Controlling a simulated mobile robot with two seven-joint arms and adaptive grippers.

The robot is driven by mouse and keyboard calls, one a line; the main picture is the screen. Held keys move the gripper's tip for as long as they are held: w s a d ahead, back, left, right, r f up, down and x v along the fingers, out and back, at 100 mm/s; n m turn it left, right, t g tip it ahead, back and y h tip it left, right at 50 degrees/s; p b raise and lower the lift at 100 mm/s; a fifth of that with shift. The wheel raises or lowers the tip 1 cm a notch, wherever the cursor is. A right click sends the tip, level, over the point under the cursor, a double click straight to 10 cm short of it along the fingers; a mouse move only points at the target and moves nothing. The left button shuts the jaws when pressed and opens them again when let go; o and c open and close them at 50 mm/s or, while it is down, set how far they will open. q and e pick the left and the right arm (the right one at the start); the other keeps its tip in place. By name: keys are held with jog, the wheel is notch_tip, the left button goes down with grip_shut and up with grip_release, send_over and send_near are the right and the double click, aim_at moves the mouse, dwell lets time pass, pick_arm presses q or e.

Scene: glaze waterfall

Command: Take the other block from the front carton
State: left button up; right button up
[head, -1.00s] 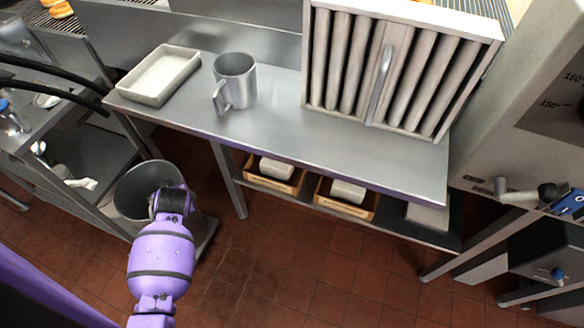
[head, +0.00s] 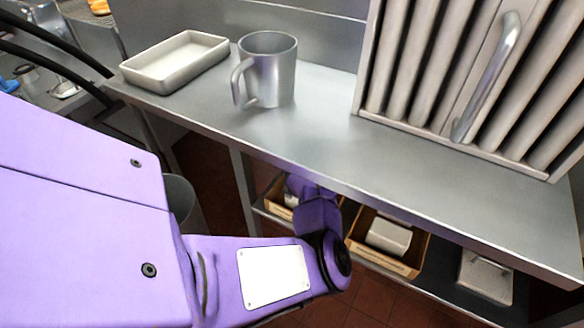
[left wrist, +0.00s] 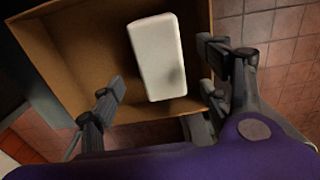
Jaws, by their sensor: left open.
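In the left wrist view a white block (left wrist: 157,56) lies in an open brown carton (left wrist: 70,60). My left gripper (left wrist: 160,64) is open, with one finger on each side of the block; I cannot tell whether they touch it. In the head view my left arm reaches under the steel table to the left carton (head: 275,205). My wrist hides most of that carton, and the fingers are hidden there. A second carton (head: 410,266) to its right on the lower shelf holds a white block (head: 388,237). My right gripper is not in view.
The steel table (head: 330,140) overhangs the shelf, close above my left wrist. On it stand a white tray (head: 175,62), a metal mug (head: 270,70) and a slatted filter panel (head: 450,75). A pale box (head: 485,277) sits at the shelf's right.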

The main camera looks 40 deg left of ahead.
pick_arm(q)
notch_tip(320, 180, down, 3)
jog(key=shift+s+r+b, duration=0.1)
jog(key=shift+b, duration=0.3)
jog(key=f+b, duration=0.1)
jog(key=f, duration=0.2)
jog(key=shift+d+f+b, duration=0.2)
jog(key=shift+f+b, duration=0.15)
jog(key=shift+f, duration=0.4)
jog(key=shift+c, duration=0.3)
jog(key=c, duration=0.6)
jog(key=shift+r, duration=0.1)
jog(key=c, duration=1)
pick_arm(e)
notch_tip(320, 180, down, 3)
